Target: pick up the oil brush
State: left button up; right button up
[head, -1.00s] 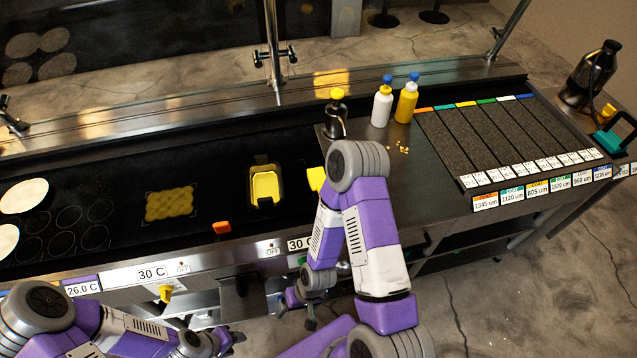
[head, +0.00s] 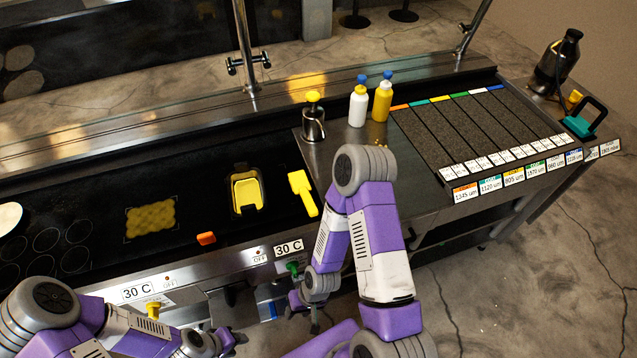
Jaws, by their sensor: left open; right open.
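My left gripper (head: 232,341) is open and empty at the bottom of the picture, further left and also apart from the tool.
A metal pot (head: 313,125) with a yellow top, a white bottle (head: 358,107) and a yellow bottle (head: 382,100) stand behind. An orange block (head: 206,238) lies by the griddle's front edge. The counter's front edge (head: 240,263) lies between my grippers and the tool.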

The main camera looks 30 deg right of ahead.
aim_at(300, 184)
jog(key=z, duration=0.8)
jog(key=k, duration=0.25)
jog(key=u, duration=0.05)
